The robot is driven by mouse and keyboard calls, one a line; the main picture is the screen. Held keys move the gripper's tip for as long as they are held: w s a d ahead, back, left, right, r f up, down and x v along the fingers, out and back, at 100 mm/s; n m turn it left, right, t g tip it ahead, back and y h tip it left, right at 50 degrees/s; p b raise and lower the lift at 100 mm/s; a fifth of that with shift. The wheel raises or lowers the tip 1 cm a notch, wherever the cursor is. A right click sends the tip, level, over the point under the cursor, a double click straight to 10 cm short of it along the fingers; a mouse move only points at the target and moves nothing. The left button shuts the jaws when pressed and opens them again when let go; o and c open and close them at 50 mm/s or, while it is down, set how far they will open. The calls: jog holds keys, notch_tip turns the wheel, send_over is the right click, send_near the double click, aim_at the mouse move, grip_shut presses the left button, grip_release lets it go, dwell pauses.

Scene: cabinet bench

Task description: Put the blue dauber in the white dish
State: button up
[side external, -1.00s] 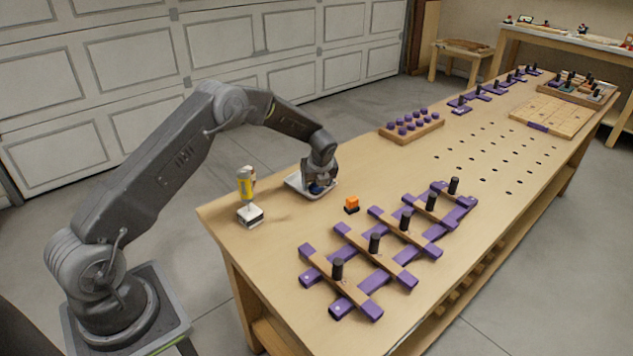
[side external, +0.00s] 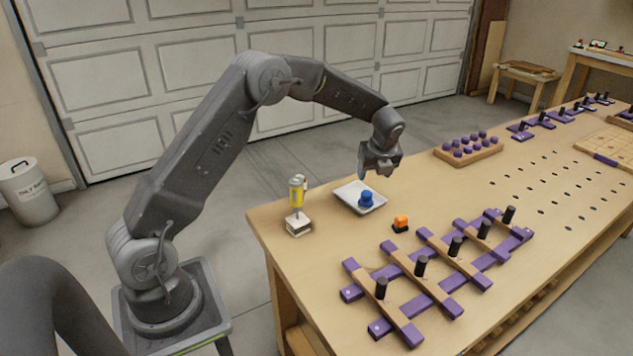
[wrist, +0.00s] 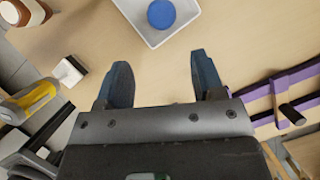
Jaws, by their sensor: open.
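The blue dauber (side external: 366,198) stands upright inside the white dish (side external: 345,196), toward its right side. In the wrist view, the dauber's round blue top (wrist: 161,14) shows inside the dish (wrist: 153,39) at the top of the picture. My gripper (side external: 378,172) is raised above the bench, just above and beyond the dish, and apart from the dauber. In the wrist view, its two fingers (wrist: 157,82) are spread with nothing between them.
An orange block with a dark base (side external: 401,224) sits right of the dish. A yellow-handled tool (side external: 297,192) stands on a white block at the left. Purple and wood clamping bars (side external: 437,272) with black pegs fill the front. A rack of purple knobs (side external: 468,149) lies behind.

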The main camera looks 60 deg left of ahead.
jog(key=s+d+r+n+t+h, duration=0.1)
jog(key=s+d+r+n, duration=0.4)
jog(key=s+r, duration=0.3)
jog(key=s+d+r+n+t+h, duration=0.1)
jog(key=s+d+r+n, duration=0.45)
jog(key=s+r, duration=0.2)
jog(key=s+d+n+t+h, duration=0.1)
jog(key=s+d+n, duration=0.2)
jog(key=s+n, duration=0.3)
jog(key=s+d+n+h, duration=0.1)
jog(key=s+n, duration=0.4)
jog(key=s, duration=0.8)
jog(key=shift+d+r+n+t, duration=0.35)
jog(key=shift+d+r+t, duration=0.05)
jog(key=shift+d, duration=0.5)
